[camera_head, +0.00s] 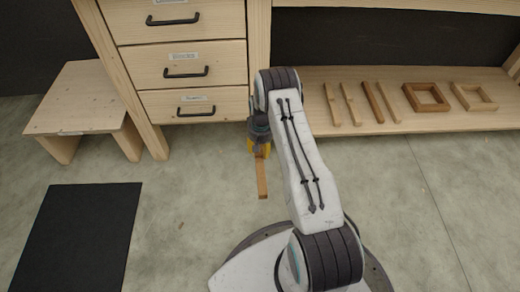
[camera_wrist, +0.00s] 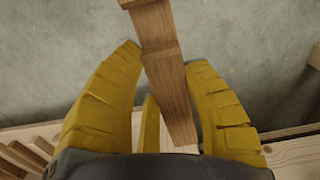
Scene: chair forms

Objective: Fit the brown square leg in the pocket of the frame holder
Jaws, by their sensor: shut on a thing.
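My gripper (camera_head: 259,148) has yellow fingers and is shut on a brown square leg (camera_head: 262,183). The leg hangs toward the viewer over the bare floor, clear of the furniture in the head view. A frame holder with a pocket cannot be made out for certain. A brown square frame (camera_head: 408,97) and a paler square frame (camera_head: 460,100) lie on the low shelf at right, apart from my gripper.
Several wooden sticks (camera_head: 373,102) lie on the low shelf (camera_head: 430,124). A drawer cabinet (camera_head: 190,52) stands at the back, with a low wooden stool (camera_head: 80,100) to its left. A black mat (camera_head: 75,235) lies at front left. The floor between is free.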

